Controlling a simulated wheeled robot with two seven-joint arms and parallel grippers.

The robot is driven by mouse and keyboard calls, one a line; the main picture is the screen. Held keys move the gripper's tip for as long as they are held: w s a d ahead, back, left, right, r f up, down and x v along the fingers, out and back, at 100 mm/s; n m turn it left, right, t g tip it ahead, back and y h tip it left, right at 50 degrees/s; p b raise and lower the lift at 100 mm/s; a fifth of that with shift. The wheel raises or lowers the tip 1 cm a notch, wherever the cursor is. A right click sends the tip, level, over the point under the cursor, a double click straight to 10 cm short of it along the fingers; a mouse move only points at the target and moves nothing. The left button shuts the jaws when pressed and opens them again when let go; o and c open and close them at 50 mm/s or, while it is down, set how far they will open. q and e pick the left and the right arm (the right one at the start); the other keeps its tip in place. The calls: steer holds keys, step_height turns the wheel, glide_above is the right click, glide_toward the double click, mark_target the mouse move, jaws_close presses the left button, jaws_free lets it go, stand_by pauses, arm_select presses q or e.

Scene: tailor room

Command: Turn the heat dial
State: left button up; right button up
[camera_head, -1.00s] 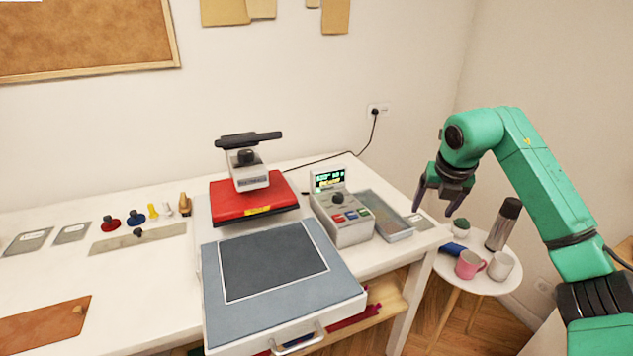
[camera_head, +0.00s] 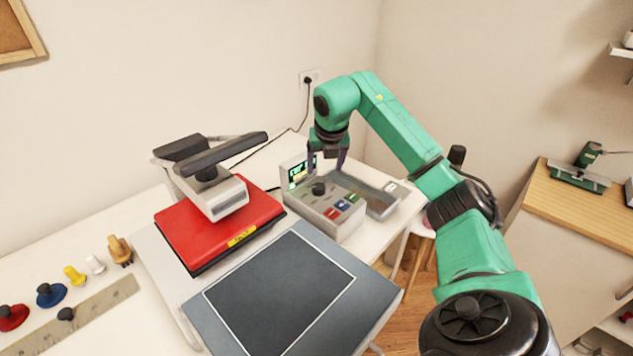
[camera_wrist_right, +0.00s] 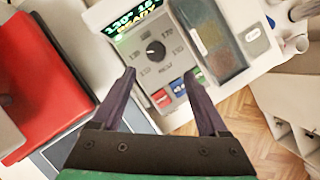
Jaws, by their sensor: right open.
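The heat dial is a round black knob (camera_head: 319,188) on the sloped top of the grey control box (camera_head: 345,232). In the right wrist view the dial (camera_wrist_right: 155,50) has printed numbers around it and lies beyond my fingertips, roughly between them. A lit green and yellow display (camera_wrist_right: 134,17) stands behind it. My right gripper (camera_head: 326,166) is open and empty. In the head view it hangs above and behind the dial, pointing down. In the right wrist view my right gripper (camera_wrist_right: 160,78) touches nothing that I can see. My left gripper is not in view.
A red heat press (camera_head: 165,222) with a raised black handle stands left of the control box. Its grey lower plate (camera_head: 390,292) lies in front. A shallow grey tray (camera_head: 385,203) sits right of the box. Red, blue and green buttons (camera_head: 341,206) are below the dial.

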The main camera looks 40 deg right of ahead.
steer(key=p, duration=0.1)
glide_above(319, 186)
steer(key=s+a, duration=0.1)
steer(key=s, duration=0.1)
step_height(319, 186, down, 4)
steer(key=shift+s+a+f, duration=0.15)
steer(key=shift+f, duration=0.1)
steer(key=p+x, duration=0.1)
steer(key=x, duration=0.4)
steer(key=shift+a+r, duration=0.1)
steer(key=shift+a, duration=0.05)
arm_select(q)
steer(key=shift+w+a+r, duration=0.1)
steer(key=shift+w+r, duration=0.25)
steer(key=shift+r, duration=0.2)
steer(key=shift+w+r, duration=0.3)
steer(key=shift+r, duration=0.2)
arm_select(e)
steer(key=shift+f, duration=0.2)
jaws_close()
